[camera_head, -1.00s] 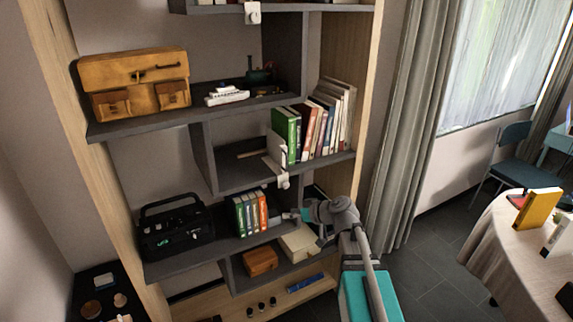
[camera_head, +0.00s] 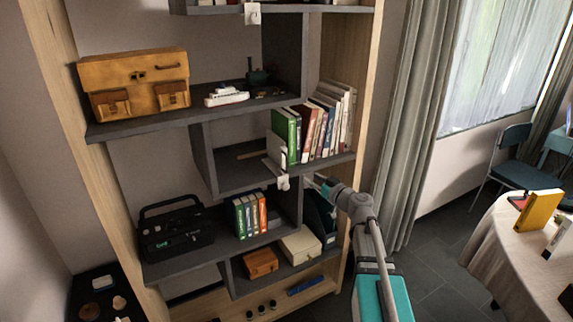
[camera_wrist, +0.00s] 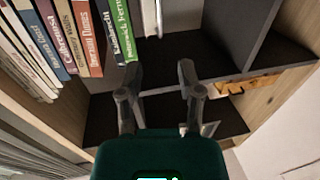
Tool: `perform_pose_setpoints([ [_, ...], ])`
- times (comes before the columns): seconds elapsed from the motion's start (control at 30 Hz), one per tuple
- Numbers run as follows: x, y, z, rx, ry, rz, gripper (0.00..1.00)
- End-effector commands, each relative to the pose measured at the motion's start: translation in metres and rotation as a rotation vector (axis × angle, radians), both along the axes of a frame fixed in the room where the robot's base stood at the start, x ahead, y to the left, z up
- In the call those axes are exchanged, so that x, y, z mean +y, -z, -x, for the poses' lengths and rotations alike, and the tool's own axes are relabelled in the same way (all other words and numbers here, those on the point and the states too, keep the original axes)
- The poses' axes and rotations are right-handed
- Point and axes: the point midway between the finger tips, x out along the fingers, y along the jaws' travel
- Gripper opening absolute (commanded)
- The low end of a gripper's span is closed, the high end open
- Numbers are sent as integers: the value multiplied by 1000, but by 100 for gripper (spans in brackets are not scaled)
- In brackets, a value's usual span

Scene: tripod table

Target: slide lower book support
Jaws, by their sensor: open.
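The lower book support is a white bookend (camera_head: 275,150) with a small knob (camera_head: 283,182) at the front edge of the middle shelf. It stands upright against the left end of a row of books (camera_head: 315,128), beside a green book. In the wrist view a white piece beside the green book looks like this support (camera_wrist: 151,18). My gripper (camera_head: 312,183) is in front of the shelf edge, to the right of the knob and apart from it. In the wrist view my gripper (camera_wrist: 157,72) has its fingers spread, with nothing seen between them.
Another white support (camera_head: 252,14) hangs at the top shelf. A curtain (camera_head: 405,150) hangs to the right.

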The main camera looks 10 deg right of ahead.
Motion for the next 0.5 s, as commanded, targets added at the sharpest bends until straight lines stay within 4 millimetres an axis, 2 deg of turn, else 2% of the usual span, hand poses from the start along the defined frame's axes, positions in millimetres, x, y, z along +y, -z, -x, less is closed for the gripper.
perform_pose_setpoints([
  [0.27,6,0,-11,1,-2,1,47],
  [0.5,20,0,-36,1,-2,1,47],
])
